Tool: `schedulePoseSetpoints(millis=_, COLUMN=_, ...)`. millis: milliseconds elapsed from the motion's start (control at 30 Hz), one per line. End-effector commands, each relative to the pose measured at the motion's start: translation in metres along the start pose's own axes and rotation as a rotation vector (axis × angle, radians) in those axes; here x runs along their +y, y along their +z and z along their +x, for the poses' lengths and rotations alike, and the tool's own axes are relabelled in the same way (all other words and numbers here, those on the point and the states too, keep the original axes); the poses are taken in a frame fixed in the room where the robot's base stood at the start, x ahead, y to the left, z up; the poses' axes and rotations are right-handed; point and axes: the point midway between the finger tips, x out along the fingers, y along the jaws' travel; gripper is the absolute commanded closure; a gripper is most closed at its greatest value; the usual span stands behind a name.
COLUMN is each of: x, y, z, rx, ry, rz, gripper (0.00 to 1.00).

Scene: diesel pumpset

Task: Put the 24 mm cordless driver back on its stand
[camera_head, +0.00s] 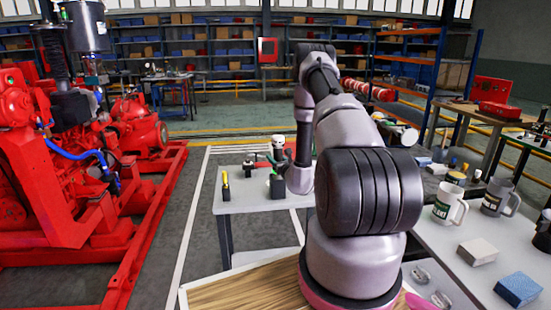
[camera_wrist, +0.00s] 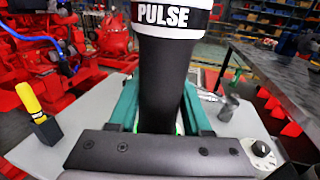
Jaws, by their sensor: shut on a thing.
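The cordless driver (camera_wrist: 160,85) is a black cylinder with a white band lettered PULSE, in the wrist view. My gripper (camera_wrist: 158,108) has teal fingers on both sides of it and is shut on it. In the head view the driver's pale upper end (camera_head: 278,142) shows left of my arm, over the small grey table (camera_head: 245,203). A dark block with green on it (camera_head: 277,187), perhaps the stand, is just under the driver. Green also shows below the driver in the wrist view. The driver's lower end is hidden, so I cannot tell whether it touches the block.
A yellow-handled tool (camera_head: 226,181) stands in a black holder left on the small table; it also shows in the wrist view (camera_wrist: 30,98). A grey cup (camera_wrist: 229,107) and a dial (camera_wrist: 261,149) are right of my gripper. Mugs (camera_head: 450,205) stand on the right bench. Red machinery is left.

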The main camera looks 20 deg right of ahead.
Motion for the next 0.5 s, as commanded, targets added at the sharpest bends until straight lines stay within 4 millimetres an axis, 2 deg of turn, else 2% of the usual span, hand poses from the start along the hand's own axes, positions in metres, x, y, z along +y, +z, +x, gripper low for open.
schedulePoseSetpoints(millis=500, x=-0.0001, y=-0.0088, z=0.0006, rx=-0.002, ry=0.000, rz=0.000, gripper=1.00)
